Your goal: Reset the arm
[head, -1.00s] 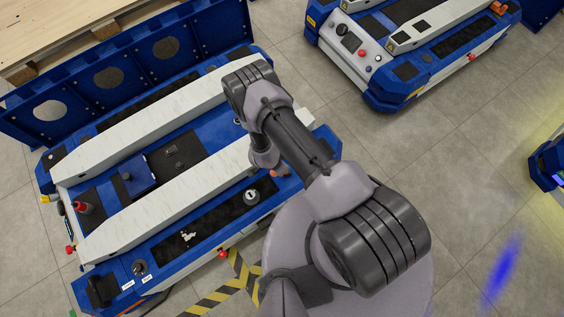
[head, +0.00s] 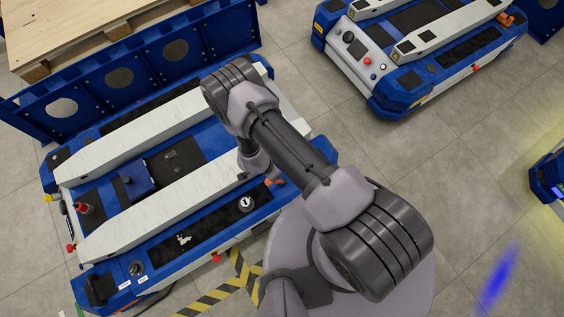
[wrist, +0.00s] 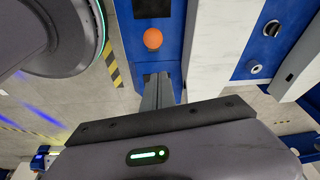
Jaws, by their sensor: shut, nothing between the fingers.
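My arm reaches over the near blue-and-white lift cart (head: 190,195) in the head view, bent at the elbow, with its upper part over the cart's right end. My gripper (wrist: 157,82) shows in the wrist view as two grey fingers close together, shut and empty. In the head view my gripper is hidden behind my arm. In the wrist view a round orange knob (wrist: 153,39) lies just beyond the fingertips, apart from them as far as I can tell.
A second lift cart (head: 400,85) stands at the upper right. A wooden pallet (head: 95,30) sits behind a blue panel with round holes (head: 115,80). Another blue machine (head: 550,180) is at the right edge. Grey floor (head: 460,150) between them is open. Yellow-black tape (head: 243,272) marks the floor.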

